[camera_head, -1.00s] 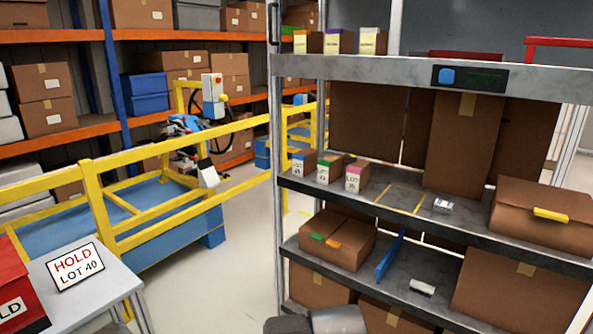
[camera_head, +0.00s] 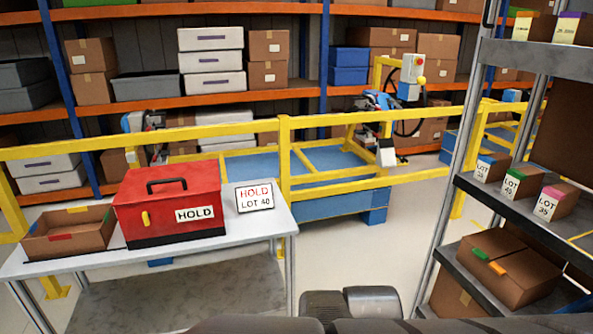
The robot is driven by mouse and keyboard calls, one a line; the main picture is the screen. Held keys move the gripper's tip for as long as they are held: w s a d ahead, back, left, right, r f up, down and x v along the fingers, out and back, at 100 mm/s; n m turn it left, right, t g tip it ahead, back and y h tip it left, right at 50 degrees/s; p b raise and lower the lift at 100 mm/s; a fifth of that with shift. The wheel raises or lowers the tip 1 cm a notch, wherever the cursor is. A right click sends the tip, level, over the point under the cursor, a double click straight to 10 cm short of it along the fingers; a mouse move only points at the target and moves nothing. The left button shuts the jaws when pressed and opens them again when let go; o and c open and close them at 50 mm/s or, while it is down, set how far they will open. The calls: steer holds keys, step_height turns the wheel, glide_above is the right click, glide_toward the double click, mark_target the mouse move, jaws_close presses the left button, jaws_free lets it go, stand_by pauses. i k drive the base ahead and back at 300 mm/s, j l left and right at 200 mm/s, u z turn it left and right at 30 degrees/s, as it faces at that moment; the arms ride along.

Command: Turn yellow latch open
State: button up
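A red box (camera_head: 172,199) with a black handle on its lid and a white HOLD label stands on a grey table (camera_head: 215,254) at the left. The yellow latch (camera_head: 146,219) is on the box's front face, left of the label, and looks about upright. The lid appears closed. Grey and black parts of my arm show at the bottom edge. My gripper's fingers cannot be made out in this view.
An open cardboard box (camera_head: 70,235) sits left of the red box. A HOLD LOT 40 sign (camera_head: 254,197) stands to its right. A metal shelf (camera_head: 500,208) with small lot boxes is at the right. A yellow railing (camera_head: 340,185) runs behind the table. Floor between table and shelf is clear.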

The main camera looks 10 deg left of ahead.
mark_target(146, 215)
steer(key=u, duration=1.5)
steer(key=i+l+u, duration=0.25)
steer(key=i+l, duration=0.25)
steer(key=i+l+u, duration=0.25)
steer(key=i+l, duration=0.15)
steer(key=l, duration=0.15)
